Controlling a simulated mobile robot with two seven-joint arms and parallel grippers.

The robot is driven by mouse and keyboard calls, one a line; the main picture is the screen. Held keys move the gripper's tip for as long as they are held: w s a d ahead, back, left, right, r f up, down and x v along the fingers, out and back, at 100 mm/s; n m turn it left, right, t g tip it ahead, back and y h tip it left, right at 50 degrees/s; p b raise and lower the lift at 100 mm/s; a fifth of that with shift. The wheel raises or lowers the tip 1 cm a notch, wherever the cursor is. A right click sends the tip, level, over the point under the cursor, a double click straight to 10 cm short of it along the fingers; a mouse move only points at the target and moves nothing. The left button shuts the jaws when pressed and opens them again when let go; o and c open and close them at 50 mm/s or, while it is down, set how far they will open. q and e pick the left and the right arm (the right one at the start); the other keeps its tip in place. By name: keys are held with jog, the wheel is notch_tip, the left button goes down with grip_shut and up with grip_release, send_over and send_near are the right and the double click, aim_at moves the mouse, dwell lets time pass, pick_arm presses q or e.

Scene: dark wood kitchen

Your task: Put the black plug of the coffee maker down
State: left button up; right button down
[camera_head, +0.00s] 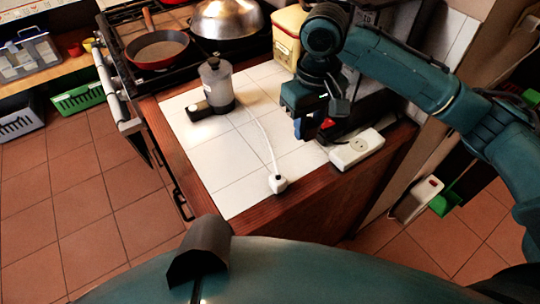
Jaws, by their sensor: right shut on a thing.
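My right gripper (311,126) reaches in from the upper right and points down over the right part of the white tiled counter (225,165). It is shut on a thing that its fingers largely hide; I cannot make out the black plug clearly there. The coffee maker (216,84), with a clear grey body and dark base, stands upright at the counter's back left. A white cord runs from near it to a white plug (278,184) lying by the front wooden edge. A white socket block (357,149) lies right of the gripper. My left gripper is out of view.
A black and red object (330,122) is partly hidden behind my right gripper. A stove with a red pan (157,50) and a metal lid (226,18) is at the back left. A yellowish container (288,32) stands at the back. The counter's front left is clear.

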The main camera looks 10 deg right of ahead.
aim_at(273, 157)
jog(key=w+a+f+n+b, duration=0.1)
jog(key=w+a+n+b, duration=0.2)
jog(key=w+a+n, duration=0.25)
jog(key=f, duration=1)
jog(key=shift+a, duration=0.2)
jog(key=shift+f, duration=0.1)
jog(key=shift+f+p, duration=0.3)
jog(key=shift+f, duration=0.05)
jog(key=shift+f, duration=0.15)
jog(key=c, duration=1.1)
grip_release()
jog(key=shift+c, duration=0.2)
